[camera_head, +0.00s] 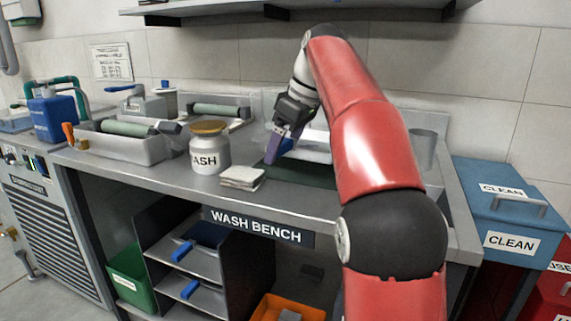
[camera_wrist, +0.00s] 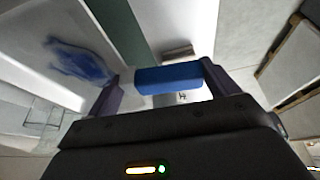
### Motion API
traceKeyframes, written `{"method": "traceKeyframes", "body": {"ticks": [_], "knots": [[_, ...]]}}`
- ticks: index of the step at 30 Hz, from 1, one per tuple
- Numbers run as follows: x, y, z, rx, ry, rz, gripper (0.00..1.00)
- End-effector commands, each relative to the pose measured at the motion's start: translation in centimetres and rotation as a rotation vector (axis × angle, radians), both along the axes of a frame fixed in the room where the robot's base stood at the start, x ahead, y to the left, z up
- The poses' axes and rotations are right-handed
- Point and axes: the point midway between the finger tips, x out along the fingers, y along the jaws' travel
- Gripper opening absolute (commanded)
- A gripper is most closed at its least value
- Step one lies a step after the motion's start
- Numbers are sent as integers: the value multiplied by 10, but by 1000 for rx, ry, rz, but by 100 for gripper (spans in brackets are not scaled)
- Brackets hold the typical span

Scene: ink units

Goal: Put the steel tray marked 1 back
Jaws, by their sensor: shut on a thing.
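My gripper (camera_head: 278,152) points down over the bench, to the right of the wash jar. In the wrist view, my gripper (camera_wrist: 155,85) is shut on a blue handle (camera_wrist: 168,79), which lies across between its fingers. A pale label with a small dark mark (camera_wrist: 183,97) shows just beside the handle; I cannot read it surely. The tray body behind the handle is mostly hidden by the gripper. A rack (camera_head: 250,240) under the bench holds steel trays with blue handles, an upper one (camera_head: 182,248) and a lower one (camera_head: 190,289).
On the wash bench (camera_head: 150,178) stand a WASH jar (camera_head: 209,150), a stack of pale cloths (camera_head: 242,178) and a dark green mat (camera_head: 305,174). A pale surface with a blue ink smear (camera_wrist: 78,62) shows in the wrist view. A blue CLEAN bin (camera_head: 500,215) stands right.

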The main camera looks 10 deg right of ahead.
Motion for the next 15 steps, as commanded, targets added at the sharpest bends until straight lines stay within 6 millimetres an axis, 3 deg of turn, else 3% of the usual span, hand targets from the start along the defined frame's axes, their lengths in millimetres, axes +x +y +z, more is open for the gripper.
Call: {"method": "traceKeyframes", "body": {"ticks": [5, 10, 15], "knots": [[0, 0, -12, 0, -2, 1, 63], [-1, 1, -39, 0, 0, 1, 63], [0, 0, -47, -1, 0, 1, 60]]}}
